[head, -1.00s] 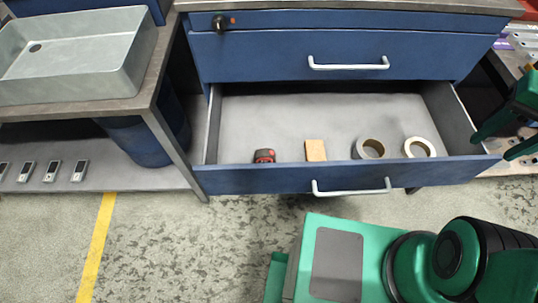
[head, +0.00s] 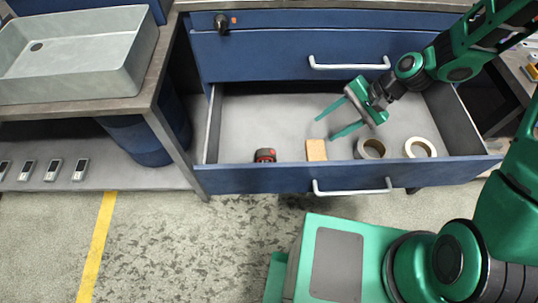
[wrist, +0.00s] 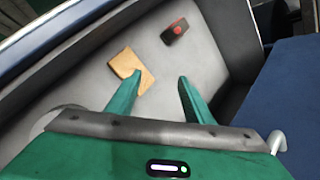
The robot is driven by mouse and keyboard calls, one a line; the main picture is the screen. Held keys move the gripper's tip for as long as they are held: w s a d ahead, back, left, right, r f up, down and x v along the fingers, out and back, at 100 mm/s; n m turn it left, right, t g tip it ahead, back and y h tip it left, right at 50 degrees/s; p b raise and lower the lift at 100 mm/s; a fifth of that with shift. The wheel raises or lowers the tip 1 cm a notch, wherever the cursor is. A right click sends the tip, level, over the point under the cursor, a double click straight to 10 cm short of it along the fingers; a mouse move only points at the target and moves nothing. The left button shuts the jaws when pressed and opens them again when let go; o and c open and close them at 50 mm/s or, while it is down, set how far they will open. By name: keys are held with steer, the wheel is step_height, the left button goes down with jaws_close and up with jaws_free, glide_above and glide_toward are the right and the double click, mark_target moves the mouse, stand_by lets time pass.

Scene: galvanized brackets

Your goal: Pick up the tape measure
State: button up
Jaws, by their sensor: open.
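The tape measure (head: 265,155) is red and black and lies in the open drawer (head: 270,178), near its front wall on the left. It also shows in the wrist view (wrist: 175,31), beyond my fingertips. My gripper (head: 323,128) is open and empty, over the drawer to the right of the tape measure and apart from it. Its two green fingers show in the wrist view (wrist: 159,84), with the tape measure ahead of them.
A tan block (head: 316,150) lies right of the tape measure, between it and a grey tape roll (head: 369,149). A cream tape roll (head: 420,147) is farther right. The drawer walls enclose them. The closed upper drawer (head: 270,55) is above. The drawer's back left floor is clear.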

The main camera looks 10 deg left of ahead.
mark_target(275, 153)
steer(key=s+a+f+m+y, duration=0.1)
steer(key=a+f+m+y, duration=0.1)
steer(key=a+f+m, duration=0.1)
steer(key=s+a+f+m+g+y, duration=0.1)
steer(key=s+a+f+m+y, duration=0.1)
steer(key=a+f+m, duration=0.1)
steer(key=s+a+f+m+y, duration=0.2)
steer(key=a+f, duration=0.2)
steer(key=a, duration=0.1)
steer(key=shift+s+a+m+g, duration=0.1)
steer(key=shift+a+m+g, duration=0.2)
steer(key=shift+m+g, duration=0.1)
steer(key=shift+x, duration=5.55)
steer(key=shift+r, duration=0.1)
steer(key=shift+c, duration=0.4)
jaws_close()
